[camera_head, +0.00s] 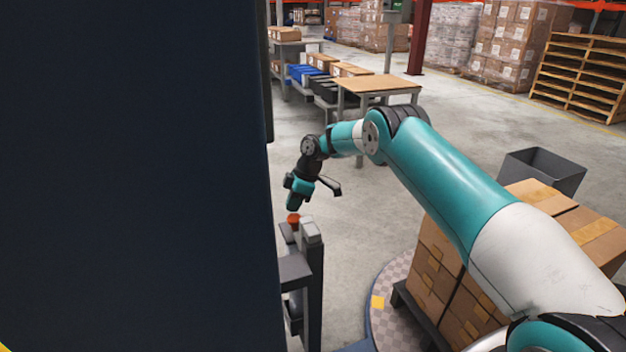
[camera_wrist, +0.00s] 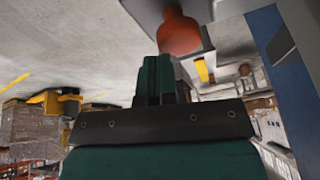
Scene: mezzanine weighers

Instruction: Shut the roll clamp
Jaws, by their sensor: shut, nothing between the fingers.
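A red-orange knob (camera_head: 293,219) stands on a dark grey bracket beside the tall dark blue column (camera_head: 130,180). It may be the roll clamp's handle; I cannot tell whether the clamp is open or shut. My gripper (camera_head: 293,205) points down just above the knob, with its fingers together and empty. In the wrist view the knob (camera_wrist: 179,33) hangs from a grey plate (camera_wrist: 160,8), close beside the closed teal fingertips of my gripper (camera_wrist: 160,62). I cannot tell whether they touch.
A grey post (camera_head: 311,235) stands right of the knob. Stacked cartons (camera_head: 445,275) rest on a pallet over the round turntable (camera_head: 385,275) at lower right. A dark open bin (camera_head: 545,170) is behind them.

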